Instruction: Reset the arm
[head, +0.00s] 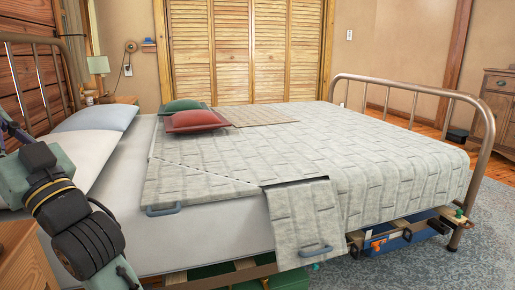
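My arm shows at the lower left of the head view, in front of the near side of the bed. Its grey-green links with black bands slant down to the right and run out of the bottom edge. More of it shows at the left edge. I cannot make out my gripper's fingers in this view. No held thing is visible.
The bed (215,222) fills the middle, with a folded-back quilt (370,150), a red cushion (195,121), a green cushion (183,105) and pillows (100,118). A wooden nightstand (22,262) is close at the lower left. A blue bin (400,241) sits under the bed. Rug (440,270) lies right.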

